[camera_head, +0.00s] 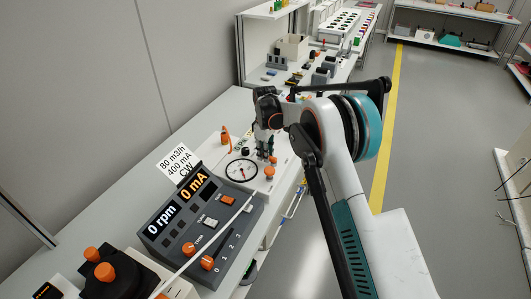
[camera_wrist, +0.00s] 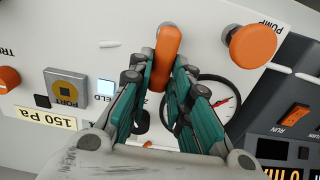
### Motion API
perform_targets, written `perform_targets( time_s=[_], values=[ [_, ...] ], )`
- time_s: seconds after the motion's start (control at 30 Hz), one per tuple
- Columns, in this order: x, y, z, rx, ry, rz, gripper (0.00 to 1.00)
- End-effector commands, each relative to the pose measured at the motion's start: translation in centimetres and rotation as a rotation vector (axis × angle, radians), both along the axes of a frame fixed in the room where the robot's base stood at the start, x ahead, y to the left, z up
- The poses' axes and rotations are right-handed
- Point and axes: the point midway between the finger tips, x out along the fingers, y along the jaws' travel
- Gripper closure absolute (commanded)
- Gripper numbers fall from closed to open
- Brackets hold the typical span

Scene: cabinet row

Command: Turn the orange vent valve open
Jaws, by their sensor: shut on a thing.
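The orange vent valve, as far as I can tell, is the orange lever handle (camera_wrist: 168,45) at the top middle of the wrist view. It sits on a white panel (camera_wrist: 110,22), and its long side runs nearly up and down in that picture, slightly tilted. My gripper (camera_wrist: 160,72) is shut on it, one teal-sided finger on each side. The lower end of the handle is between the fingers. In the head view my gripper (camera_head: 265,151) points down at the white panel, and a little orange (camera_head: 272,160) shows beside the fingertips. No vent label is readable.
A round orange knob (camera_wrist: 253,46) near the PUMP label stands close to the handle. A dial gauge (camera_wrist: 222,100) lies partly behind my fingers. A grey control box (camera_head: 200,228) with a slanted white rod (camera_head: 208,245) stands in front. An orange-topped part (camera_head: 225,138) stands left.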

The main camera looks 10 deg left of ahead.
Motion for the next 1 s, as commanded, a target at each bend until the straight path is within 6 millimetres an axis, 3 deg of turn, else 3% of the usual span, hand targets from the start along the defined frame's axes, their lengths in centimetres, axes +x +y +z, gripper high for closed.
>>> perform_targets(
  time_s=[0.4, 0.43, 0.5, 0.53, 0.87, 1.0],
  values=[
    [0.0, 0.0, 0.0, 0.0, 0.0, 0.009, 1.0],
    [0.0, 0.0, 0.0, 0.0, 0.0, 0.009, 0.8],
    [0.0, 0.0, 0.0, 0.0, 0.0, 0.009, 0.64],
    [0.0, 0.0, 0.0, 0.0, 0.0, 0.009, 0.62],
    [0.0, 0.0, 0.1, 0.0, 0.0, 0.008, 0.62],
    [0.0, 0.0, 1.3, 0.0, 0.0, 0.007, 0.62]
  ],
)
